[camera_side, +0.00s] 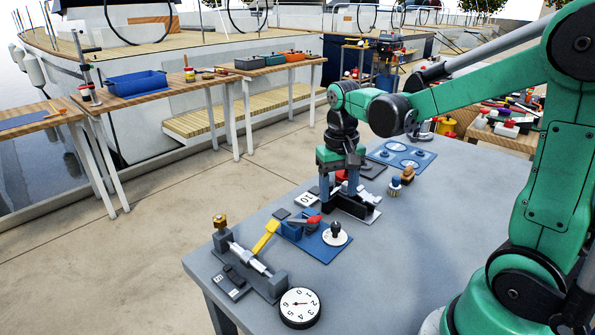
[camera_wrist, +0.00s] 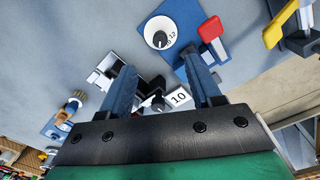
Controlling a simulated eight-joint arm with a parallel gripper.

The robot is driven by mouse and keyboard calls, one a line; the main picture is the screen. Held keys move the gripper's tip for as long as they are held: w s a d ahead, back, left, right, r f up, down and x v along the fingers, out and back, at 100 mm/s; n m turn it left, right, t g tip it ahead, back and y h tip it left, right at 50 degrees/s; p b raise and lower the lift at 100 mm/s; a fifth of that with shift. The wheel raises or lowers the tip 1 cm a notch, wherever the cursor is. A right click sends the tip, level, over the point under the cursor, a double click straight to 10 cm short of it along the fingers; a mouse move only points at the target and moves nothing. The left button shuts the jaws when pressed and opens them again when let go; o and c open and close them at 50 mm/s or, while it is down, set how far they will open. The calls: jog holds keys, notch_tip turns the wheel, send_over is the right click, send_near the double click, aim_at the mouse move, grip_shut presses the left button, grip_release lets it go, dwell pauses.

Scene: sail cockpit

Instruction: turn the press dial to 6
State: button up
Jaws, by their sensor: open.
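My gripper (camera_side: 339,196) is open and points down over the middle of the grey bench. It also shows in the wrist view (camera_wrist: 157,66), with its two blue fingers apart. A small dark knob (camera_wrist: 157,103) shows between the fingers, beside a white card reading 10 (camera_wrist: 179,97); I cannot tell whether a finger touches anything. The card also shows in the side view (camera_side: 307,199), left of the gripper. A white dial with a black knob (camera_side: 336,235) sits on a blue plate, clear of the fingers; it shows in the wrist view (camera_wrist: 160,33). Which dial belongs to the press is unclear.
A red-handled lever (camera_side: 312,220) and a yellow lever (camera_side: 265,236) stand near the blue plate. A round numbered gauge (camera_side: 300,307) and a grey clamp-like fixture (camera_side: 250,262) are at the bench's front. Bare bench is at lower right.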

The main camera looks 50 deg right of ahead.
aim_at(336, 224)
jog(key=shift+f+m, duration=0.5)
jog(key=shift+f, duration=3.45)
grip_shut()
